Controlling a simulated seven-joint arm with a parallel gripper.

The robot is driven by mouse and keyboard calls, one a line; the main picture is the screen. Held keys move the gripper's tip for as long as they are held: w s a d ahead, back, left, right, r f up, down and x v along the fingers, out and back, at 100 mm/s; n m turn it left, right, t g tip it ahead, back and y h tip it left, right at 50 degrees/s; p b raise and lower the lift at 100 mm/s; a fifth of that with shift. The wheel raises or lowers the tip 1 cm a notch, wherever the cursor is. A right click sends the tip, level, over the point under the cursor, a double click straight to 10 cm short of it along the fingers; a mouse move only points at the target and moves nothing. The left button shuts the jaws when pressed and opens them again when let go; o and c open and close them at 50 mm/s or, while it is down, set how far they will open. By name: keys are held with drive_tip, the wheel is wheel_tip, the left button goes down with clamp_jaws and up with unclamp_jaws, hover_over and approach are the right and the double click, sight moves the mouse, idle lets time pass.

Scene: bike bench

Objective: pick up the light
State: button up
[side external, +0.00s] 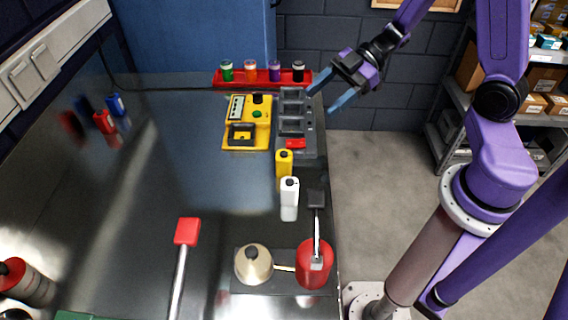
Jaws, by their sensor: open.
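No object is plainly recognisable as the light. A small red piece (295,143) lies at the near end of the dark grey compartment tray (310,125) and may be it, but it is too small to tell. My gripper (325,98) is open and empty, with its blue fingers apart. It hangs above and to the right of the tray's far end, pointing down and left. The red piece is below and left of the fingers in the picture, clear of them.
A yellow device (247,122) stands left of the tray, with a red rack (262,78) of several coloured bottles behind. Yellow (284,163) and white (289,198) bottles, a red can (314,266) and a beige round object (253,264) stand nearer. The bench's middle (180,150) is clear.

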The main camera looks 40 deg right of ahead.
drive_tip(key=s+d+g+y, duration=0.1)
drive_tip(key=s+g+y, duration=0.1)
drive_tip(key=s, duration=0.1)
approach(287, 151)
drive_tip(key=x, duration=0.5)
drive_tip(key=shift+a+r, duration=0.1)
drive_tip(key=shift+a, duration=0.25)
drive_tip(key=shift+f+x, duration=0.2)
drive_tip(key=shift+x, duration=2.5)
drive_tip(key=shift+d, duration=0.15)
drive_tip(key=c, duration=1.1)
